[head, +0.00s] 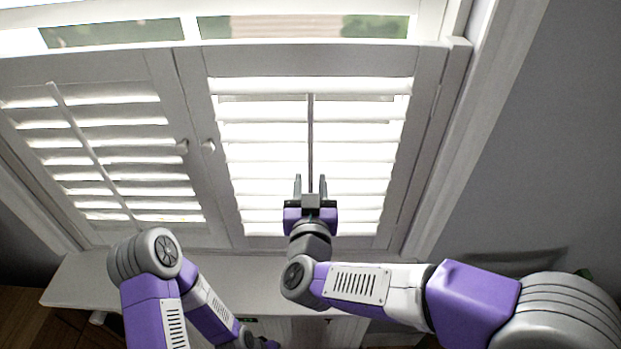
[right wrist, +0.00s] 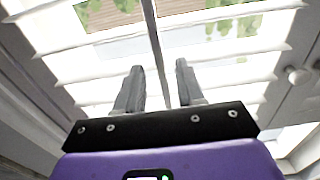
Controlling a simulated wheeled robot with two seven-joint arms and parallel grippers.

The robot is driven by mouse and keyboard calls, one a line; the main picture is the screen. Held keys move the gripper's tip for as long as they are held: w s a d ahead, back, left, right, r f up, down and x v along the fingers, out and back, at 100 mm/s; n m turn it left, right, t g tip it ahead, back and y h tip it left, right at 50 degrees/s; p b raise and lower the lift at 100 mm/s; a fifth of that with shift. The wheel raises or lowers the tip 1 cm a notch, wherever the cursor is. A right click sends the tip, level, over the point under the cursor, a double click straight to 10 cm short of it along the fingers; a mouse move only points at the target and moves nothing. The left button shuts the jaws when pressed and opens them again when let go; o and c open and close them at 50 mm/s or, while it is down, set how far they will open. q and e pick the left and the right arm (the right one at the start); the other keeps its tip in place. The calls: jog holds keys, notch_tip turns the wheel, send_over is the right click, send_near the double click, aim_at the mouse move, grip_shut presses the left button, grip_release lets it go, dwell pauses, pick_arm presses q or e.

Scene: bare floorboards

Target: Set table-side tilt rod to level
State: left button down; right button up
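The right shutter panel (head: 218,165) has white slats and a thin vertical tilt rod (head: 310,130) down its middle. The left panel (head: 165,75) has its own tilt rod (head: 95,152), which slants in the picture. My right gripper (head: 311,183) is at the lower part of the right rod, its two fingers apart and pointing up at the slats. In the right wrist view the rod (right wrist: 154,40) runs down between the open fingers (right wrist: 158,72); I cannot tell whether either touches it. My left arm is folded at lower left, and its gripper does not show.
Small white knobs (head: 209,145) sit where the two panels meet. A white ledge or cabinet top (head: 80,280) lies below the window. A grey wall (head: 540,150) is on the right. Greenery shows through the glass above the shutters.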

jog(key=s, duration=0.5)
jog(key=shift+s, duration=0.3)
